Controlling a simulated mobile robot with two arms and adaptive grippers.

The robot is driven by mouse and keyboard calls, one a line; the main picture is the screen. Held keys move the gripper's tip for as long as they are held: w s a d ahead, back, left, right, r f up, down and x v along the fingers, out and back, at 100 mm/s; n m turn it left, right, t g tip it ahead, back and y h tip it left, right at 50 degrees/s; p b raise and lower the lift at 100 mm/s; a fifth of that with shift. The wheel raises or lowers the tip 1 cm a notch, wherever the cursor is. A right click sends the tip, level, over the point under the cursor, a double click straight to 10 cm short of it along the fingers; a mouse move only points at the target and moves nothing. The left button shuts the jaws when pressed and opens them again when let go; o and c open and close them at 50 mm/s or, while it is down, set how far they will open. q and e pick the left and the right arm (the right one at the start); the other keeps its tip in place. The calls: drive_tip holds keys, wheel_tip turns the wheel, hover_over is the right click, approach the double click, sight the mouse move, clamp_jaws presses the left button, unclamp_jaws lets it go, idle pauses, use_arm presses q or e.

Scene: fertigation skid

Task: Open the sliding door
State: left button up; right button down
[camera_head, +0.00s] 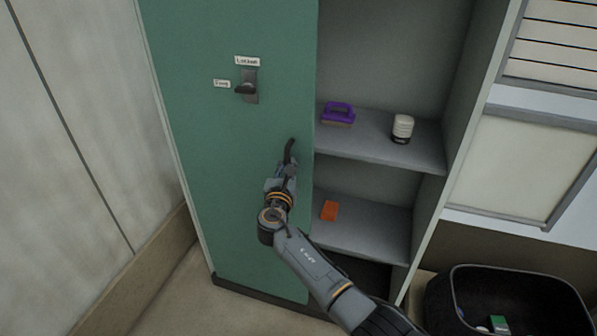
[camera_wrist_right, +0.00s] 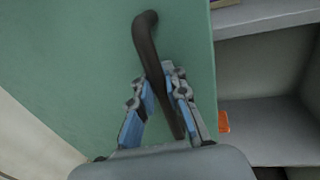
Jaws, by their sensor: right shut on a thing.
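The green sliding door (camera_head: 225,150) covers the left part of a cabinet, and the right part stands open on its shelves. A dark, curved bar handle (camera_head: 290,150) is fixed near the door's right edge. My right gripper (camera_head: 286,168) is shut on this handle. In the right wrist view the handle (camera_wrist_right: 147,40) runs down between the blue-padded fingers (camera_wrist_right: 160,95), and its lower end is partly hidden by the gripper. A dark latch (camera_head: 246,91) on a grey plate sits higher on the door, with small white labels beside and above it. My left gripper is not in view.
The lower shelf (camera_head: 375,238) holds an orange block (camera_head: 329,210). A black bin (camera_head: 470,277) stands at the lower right. A pale wall (camera_head: 80,120) is left of the cabinet.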

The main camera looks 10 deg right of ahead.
drive_tip(key=shift+s+a+f, duration=0.1)
drive_tip(key=shift+a+f, duration=0.2)
drive_tip(key=c, duration=1.5)
unclamp_jaws()
drive_tip(key=shift+o, duration=0.8)
drive_tip(key=shift+r, duration=0.2)
drive_tip(key=v, duration=1.2)
